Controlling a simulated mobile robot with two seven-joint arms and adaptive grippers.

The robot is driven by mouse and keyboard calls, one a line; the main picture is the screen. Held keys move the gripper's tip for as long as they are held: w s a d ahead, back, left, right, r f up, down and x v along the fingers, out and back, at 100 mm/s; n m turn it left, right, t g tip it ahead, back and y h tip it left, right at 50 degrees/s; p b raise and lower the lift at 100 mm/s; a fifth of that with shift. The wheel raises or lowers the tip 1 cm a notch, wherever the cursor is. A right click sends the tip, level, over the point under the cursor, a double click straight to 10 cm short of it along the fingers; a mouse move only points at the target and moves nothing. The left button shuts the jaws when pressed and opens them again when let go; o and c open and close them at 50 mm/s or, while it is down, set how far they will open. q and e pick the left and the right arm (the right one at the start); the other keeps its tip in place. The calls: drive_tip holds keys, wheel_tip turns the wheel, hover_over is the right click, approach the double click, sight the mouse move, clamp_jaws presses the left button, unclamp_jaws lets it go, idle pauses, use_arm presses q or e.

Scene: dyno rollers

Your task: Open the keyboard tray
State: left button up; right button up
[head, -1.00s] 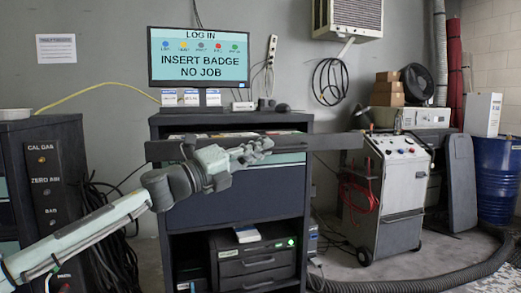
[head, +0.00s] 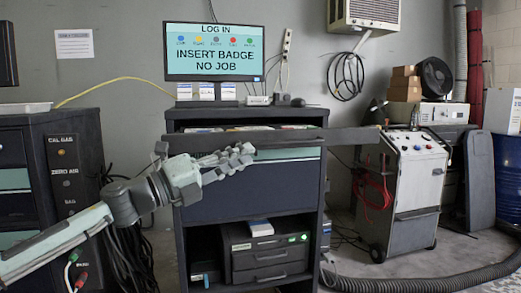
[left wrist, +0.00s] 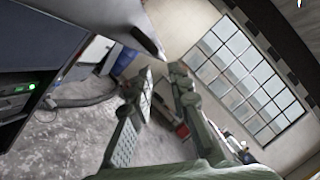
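The keyboard tray (head: 345,137) shows as a wide dark front bar across the upper part of the dark cabinet, below the monitor. Its right end reaches past the cabinet's side. How far out it stands is hard to tell. My left gripper (head: 242,157) is in front of the tray's left-middle part, at and just below the bar, and covers some of it. In the left wrist view my left gripper (left wrist: 155,105) has its fingers apart with nothing between them. A dark edge, likely the tray's, is above the fingers there. My right gripper is not in view.
A monitor (head: 213,52) and small boxes stand on the cabinet top (head: 250,113). An open shelf below holds a dark drawer unit (head: 268,262). A grey wheeled machine (head: 410,190) stands at right, a dark cabinet (head: 70,150) at left. A thick hose (head: 420,283) lies on the floor.

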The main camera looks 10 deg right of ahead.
use_arm(q)
drive_tip(key=v, duration=0.2)
drive_tip(key=shift+s+a, duration=0.1)
drive_tip(key=shift+a, duration=0.15)
drive_tip(key=shift+f, duration=0.1)
